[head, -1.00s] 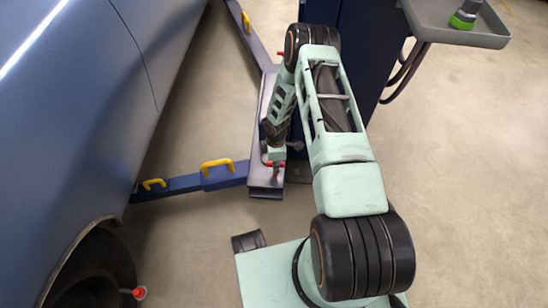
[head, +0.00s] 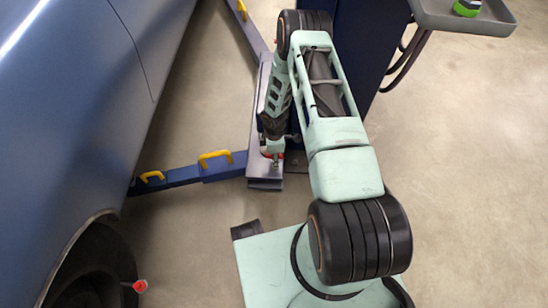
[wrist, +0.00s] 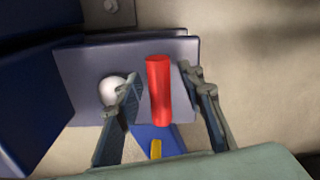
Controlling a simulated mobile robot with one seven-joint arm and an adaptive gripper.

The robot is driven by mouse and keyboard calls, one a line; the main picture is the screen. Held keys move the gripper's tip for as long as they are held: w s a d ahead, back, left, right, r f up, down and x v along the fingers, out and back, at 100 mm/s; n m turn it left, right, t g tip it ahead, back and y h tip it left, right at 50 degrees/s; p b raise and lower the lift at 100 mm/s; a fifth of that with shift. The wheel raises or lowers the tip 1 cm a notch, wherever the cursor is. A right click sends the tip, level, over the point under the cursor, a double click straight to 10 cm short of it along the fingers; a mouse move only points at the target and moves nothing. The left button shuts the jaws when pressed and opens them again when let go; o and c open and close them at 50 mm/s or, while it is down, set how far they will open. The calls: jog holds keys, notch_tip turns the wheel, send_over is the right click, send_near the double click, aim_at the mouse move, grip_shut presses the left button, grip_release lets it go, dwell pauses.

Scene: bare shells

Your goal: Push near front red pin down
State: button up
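The red pin (wrist: 158,90) stands up between the two fingers of my gripper (wrist: 160,84) in the wrist view. The fingers are open, one on each side, with a visible gap to the pin on both sides. A pale round knob (wrist: 110,90) sits behind the left finger. In the head view my gripper (head: 273,158) is low at the near end of the grey lift base (head: 265,183). Only a bit of red shows there; my arm hides most of the pin and both fingertips.
A blue lift arm (head: 222,172) with yellow handles reaches left under the blue car (head: 85,90). A dark blue post (head: 360,45) and a grey tray (head: 480,22) stand at the right. Another red-tipped item (head: 140,286) shows by the wheel. Floor is clear at right.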

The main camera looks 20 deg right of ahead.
notch_tip(320, 180, up, 12)
jog(key=shift+f, duration=0.1)
dwell(0.5)
dwell(0.4)
